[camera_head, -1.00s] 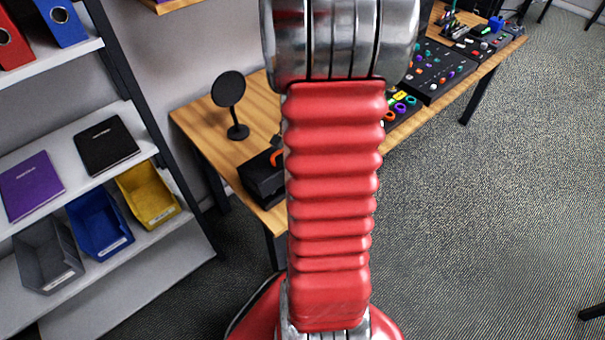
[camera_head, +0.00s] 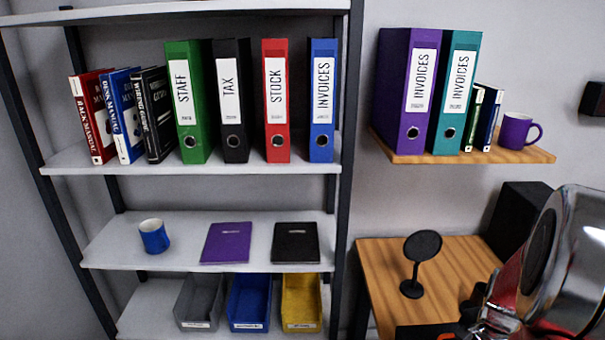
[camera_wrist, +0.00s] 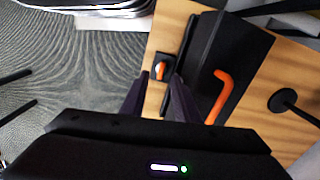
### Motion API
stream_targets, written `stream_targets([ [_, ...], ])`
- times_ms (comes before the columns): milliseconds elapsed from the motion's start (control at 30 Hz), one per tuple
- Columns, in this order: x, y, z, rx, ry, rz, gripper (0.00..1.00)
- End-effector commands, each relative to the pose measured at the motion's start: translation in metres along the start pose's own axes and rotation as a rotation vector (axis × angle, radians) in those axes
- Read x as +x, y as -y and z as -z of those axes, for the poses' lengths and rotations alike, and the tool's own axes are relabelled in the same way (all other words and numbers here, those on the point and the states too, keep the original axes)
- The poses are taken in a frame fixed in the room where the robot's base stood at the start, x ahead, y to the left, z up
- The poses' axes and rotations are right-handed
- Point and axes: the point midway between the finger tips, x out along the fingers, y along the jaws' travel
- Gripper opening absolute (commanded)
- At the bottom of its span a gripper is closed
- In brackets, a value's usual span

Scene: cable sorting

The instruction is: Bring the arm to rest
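My gripper (camera_wrist: 160,82) shows in the wrist view. In the head view, my arm (camera_head: 565,265) shows only at the lower right, as metal and red parts. The gripper itself cannot be made out there.
A black box (camera_wrist: 235,55) with an orange hook-shaped part (camera_wrist: 217,98) stands right of the fingers. A black round-headed stand (camera_head: 422,246) is on the desk. A wall shelf (camera_head: 460,156) hangs above the desk.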

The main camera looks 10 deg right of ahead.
Motion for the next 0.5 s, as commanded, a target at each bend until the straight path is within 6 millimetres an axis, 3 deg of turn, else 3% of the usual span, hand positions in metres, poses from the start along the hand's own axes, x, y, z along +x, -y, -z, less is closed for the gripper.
stream_targets([
  [167,0.002,-0.011,-0.011,-0.134,0.027,-0.025,0.28],
  [500,-0.034,-0.011,-0.05,-0.465,0.006,-0.007,0.28],
])
